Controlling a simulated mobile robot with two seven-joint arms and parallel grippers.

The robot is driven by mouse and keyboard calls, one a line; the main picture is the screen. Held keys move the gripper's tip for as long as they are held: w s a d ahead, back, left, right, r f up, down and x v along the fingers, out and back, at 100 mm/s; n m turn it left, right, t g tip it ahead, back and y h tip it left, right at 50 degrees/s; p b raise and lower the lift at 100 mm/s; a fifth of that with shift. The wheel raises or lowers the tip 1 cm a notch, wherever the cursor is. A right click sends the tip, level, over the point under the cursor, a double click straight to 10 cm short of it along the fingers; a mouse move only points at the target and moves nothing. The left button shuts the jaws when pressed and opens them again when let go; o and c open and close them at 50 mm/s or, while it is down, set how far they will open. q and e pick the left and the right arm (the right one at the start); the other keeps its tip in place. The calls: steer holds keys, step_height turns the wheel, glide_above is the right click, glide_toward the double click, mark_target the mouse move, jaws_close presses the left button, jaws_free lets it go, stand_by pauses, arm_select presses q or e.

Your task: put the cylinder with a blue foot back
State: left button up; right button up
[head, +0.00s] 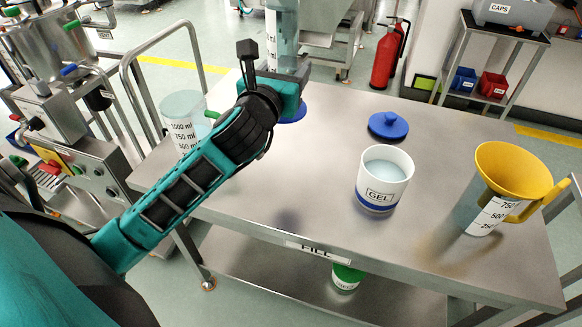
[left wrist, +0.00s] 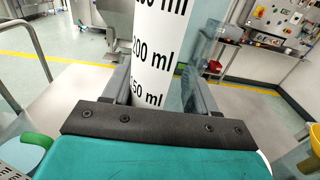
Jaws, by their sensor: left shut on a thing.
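The clear cylinder (head: 282,38) stands upright in my left gripper (head: 287,80) over the far left part of the steel table. Its blue foot (head: 293,112) shows just below the gripper, partly hidden by it. I cannot tell whether the foot touches the table. In the left wrist view the cylinder (left wrist: 155,48) shows a white scale with ml marks, between the two fingers. My left gripper is shut on it. My right gripper is not in view.
On the table (head: 325,215) stand a GEL jar (head: 383,180), a blue lid (head: 388,125), a jug with a yellow funnel (head: 505,185), and a graduated beaker (head: 183,118) at left. The table's middle is clear. A green-lidded container (head: 347,277) is on the lower shelf.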

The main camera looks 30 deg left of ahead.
arm_select(q)
steer(key=shift+w+a+r, duration=0.1)
steer(key=shift+w, duration=0.1)
steer(key=shift+w+f, duration=0.1)
steer(key=shift+f, duration=0.2)
steer(key=shift+f+b, duration=4.65)
steer(key=shift+f, duration=5)
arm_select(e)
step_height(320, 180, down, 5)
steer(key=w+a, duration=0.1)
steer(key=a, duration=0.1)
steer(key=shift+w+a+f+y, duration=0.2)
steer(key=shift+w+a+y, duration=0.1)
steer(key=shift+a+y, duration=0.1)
arm_select(q)
steer(key=shift+f, duration=0.2)
steer(key=o, duration=1.2)
